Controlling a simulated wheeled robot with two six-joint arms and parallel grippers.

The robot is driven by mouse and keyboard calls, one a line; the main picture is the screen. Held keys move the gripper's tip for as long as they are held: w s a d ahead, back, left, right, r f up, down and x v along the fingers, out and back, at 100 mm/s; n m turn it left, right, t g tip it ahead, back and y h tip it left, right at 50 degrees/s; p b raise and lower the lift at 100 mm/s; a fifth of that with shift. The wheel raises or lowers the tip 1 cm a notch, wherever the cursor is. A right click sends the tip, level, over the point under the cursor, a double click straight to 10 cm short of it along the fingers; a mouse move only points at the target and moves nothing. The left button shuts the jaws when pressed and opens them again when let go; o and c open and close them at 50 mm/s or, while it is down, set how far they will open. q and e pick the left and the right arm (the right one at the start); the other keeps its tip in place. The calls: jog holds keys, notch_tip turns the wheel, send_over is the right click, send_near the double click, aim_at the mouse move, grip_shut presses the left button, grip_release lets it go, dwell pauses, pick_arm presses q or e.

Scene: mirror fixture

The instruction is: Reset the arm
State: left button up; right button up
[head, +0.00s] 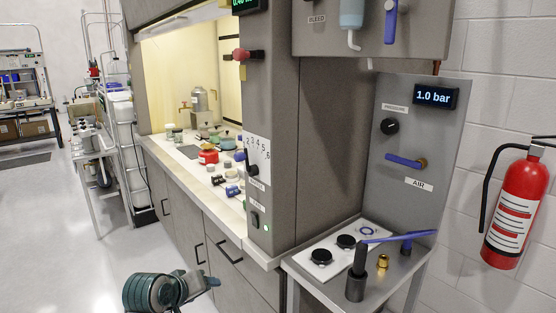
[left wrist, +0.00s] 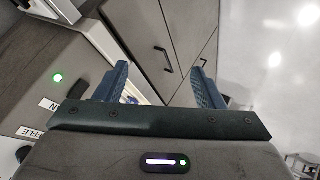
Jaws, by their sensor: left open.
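My left arm (head: 150,292) shows at the bottom of the head view as a dark teal wrist, low in front of the grey cabinet doors. My left gripper (head: 204,283) points right there, and its fingers are small and hard to make out. In the left wrist view its two blue ribbed fingers (left wrist: 158,80) stand apart with nothing held between them. Beyond them are grey cabinet fronts with dark handles (left wrist: 163,60). My right gripper is in neither view.
The fume hood's worktop (head: 170,152) holds a red container (head: 208,154) and several small items. A steel side table (head: 325,290) with black knobs and a blue-handled valve stands right. A fire extinguisher (head: 516,205) hangs on the wall. The floor (head: 60,240) at left is clear.

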pick_arm(q)
jog(key=s+a+f+m+g+y, duration=0.1)
jog(key=s+a+f, duration=0.1)
jog(key=s+f, duration=0.5)
jog(key=s+a+f+m+g+y, duration=0.1)
jog(key=s+a+f, duration=0.2)
jog(key=s+f, duration=0.45)
jog(key=s+a+f+m+g+y, duration=0.1)
jog(key=s+a+m+g, duration=0.1)
jog(key=s, duration=0.9)
jog(key=s+a+f+m+g+y, duration=0.1)
jog(key=s+m, duration=0.1)
jog(key=s, duration=0.8)
notch_tip(320, 180, down, 30)
jog(key=a+g, duration=0.1)
jog(key=a, duration=0.2)
jog(key=s+a+f+g, duration=0.1)
jog(key=s+f, duration=1.6)
jog(key=f, duration=0.2)
jog(key=shift+s+f+n, duration=0.15)
jog(key=shift+s+n, duration=0.2)
jog(key=shift+n, duration=0.05)
